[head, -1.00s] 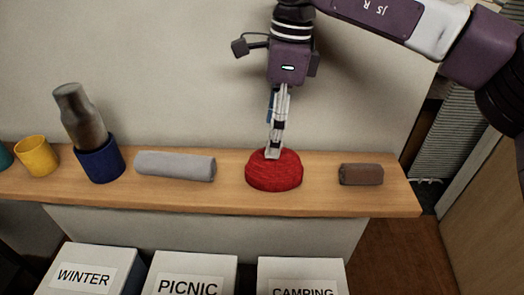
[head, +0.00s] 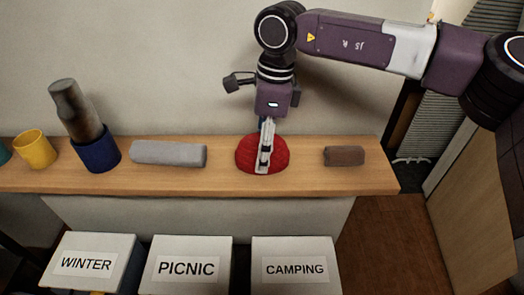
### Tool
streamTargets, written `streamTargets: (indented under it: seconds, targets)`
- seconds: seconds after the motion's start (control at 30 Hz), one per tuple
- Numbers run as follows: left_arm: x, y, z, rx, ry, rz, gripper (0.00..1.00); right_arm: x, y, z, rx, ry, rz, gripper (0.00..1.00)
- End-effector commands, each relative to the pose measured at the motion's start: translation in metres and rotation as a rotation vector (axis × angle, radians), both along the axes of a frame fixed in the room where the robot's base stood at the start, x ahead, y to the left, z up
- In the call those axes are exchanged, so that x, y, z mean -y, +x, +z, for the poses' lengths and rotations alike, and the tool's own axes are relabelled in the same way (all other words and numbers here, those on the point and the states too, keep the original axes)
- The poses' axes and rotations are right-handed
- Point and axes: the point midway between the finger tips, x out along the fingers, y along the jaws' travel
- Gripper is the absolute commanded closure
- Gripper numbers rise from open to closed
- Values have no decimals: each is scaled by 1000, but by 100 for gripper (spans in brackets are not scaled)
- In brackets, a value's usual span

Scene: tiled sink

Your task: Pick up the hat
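The hat is a red, ribbed knit dome (head: 279,158) on the wooden shelf (head: 225,182), between a grey roll and a brown roll. My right gripper (head: 263,170) comes down from above, and its fingers lie in front of the hat's middle, with the tips near its lower front edge. The fingers are seen edge-on, so I cannot tell whether they are open or closed on the hat. The hat rests on the shelf. My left gripper is not in view.
A grey roll (head: 168,153) lies left of the hat and a brown roll (head: 344,156) right of it. A blue cup (head: 97,155) holding a bottle (head: 75,108) and a yellow cup (head: 36,150) stand further left. Boxes labelled WINTER, PICNIC (head: 187,268) and CAMPING (head: 294,268) stand below.

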Motion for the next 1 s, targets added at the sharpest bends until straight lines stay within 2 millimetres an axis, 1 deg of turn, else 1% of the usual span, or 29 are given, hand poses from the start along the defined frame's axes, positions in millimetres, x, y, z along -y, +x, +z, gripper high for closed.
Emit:
streamTargets:
  seconds: [0.03, 0.13, 0.27, 0.3, 0.53, 0.67, 0.77, 0.87, 0.97, 1.0]
  targets:
    - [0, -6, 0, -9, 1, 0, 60, 0, 0, 0, 0, 0, 0, 47]
    - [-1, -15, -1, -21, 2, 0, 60, 0, 0, 0, 0, 0, 0, 58]
    - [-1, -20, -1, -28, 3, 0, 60, 0, 0, 1, 0, 0, 0, 72]
    - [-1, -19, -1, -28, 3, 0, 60, 0, 0, 1, 1, 0, 0, 74]
    - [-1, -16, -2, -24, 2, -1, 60, 0, 0, 2, 1, 1, 0, 75]
    - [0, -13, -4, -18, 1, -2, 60, 0, 1, 7, 2, 2, -1, 75]
    - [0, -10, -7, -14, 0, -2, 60, 0, 1, 17, 4, 1, -1, 75]
    - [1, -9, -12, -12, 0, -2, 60, -1, 1, 34, 5, 2, -2, 75]
    - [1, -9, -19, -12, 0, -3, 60, -1, 1, 59, 6, 3, -2, 75]
    - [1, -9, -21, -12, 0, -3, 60, -1, 1, 71, 7, 3, -2, 75]
